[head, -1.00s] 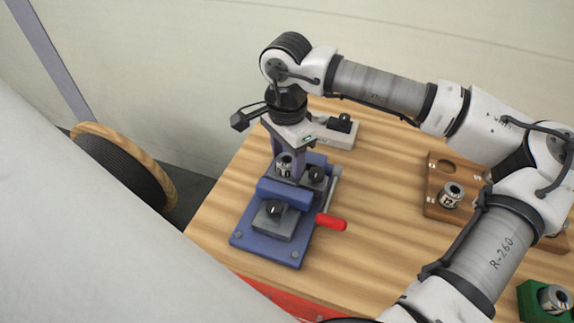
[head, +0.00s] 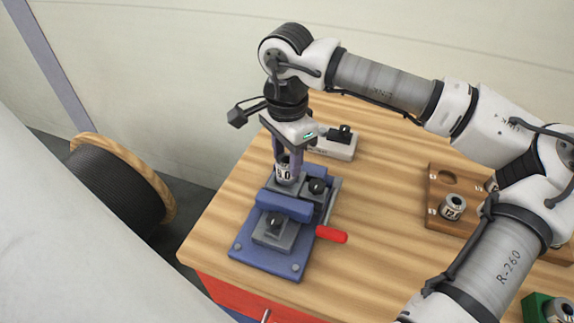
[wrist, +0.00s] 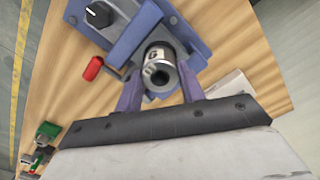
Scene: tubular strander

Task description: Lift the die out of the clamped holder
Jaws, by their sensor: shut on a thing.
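The clamped holder (head: 268,262) is a blue vise on the table with grey blocks, black knobs and a red-handled lever (head: 332,234). The die is upright above the vise's grey block. I cannot tell whether its lower end is fully clear.
A wooden rack (head: 432,205) with a die (head: 453,207) marked 12 stands to the right, partly behind my arm. A green holder (head: 537,306) is at the lower right. A pale block (head: 337,146) with a black knob stands behind the vise. Bare wooden table lies between vise and rack.

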